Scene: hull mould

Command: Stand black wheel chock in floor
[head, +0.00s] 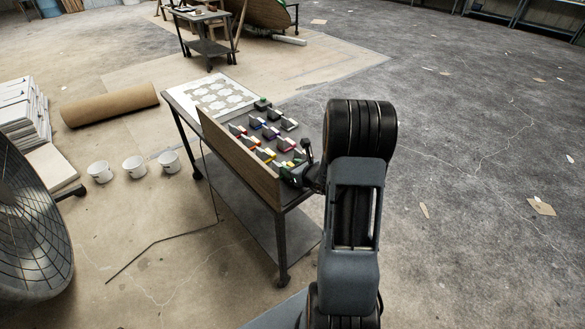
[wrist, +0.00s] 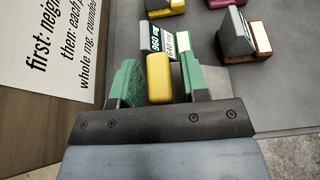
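No thing stands out as certainly the black wheel chock. Several small dark and grey wedge-like blocks with coloured parts (head: 270,133) stand in rows on the trolley top. My gripper (wrist: 160,76) is open, its green fingers on either side of a yellow block (wrist: 159,80), with narrow gaps. Behind that block is a grey and white piece (wrist: 157,38) with printed labels; whether they are joined I cannot tell. In the head view my gripper is small and partly hidden by my arm at the trolley's near end.
The trolley (head: 288,225) has a wooden board (head: 238,155) upright along its left side. A white patterned panel (head: 221,96) lies at its far end. In the wrist view, a printed sign (wrist: 60,45) is at left and a grey wedge (wrist: 236,35) at upper right.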

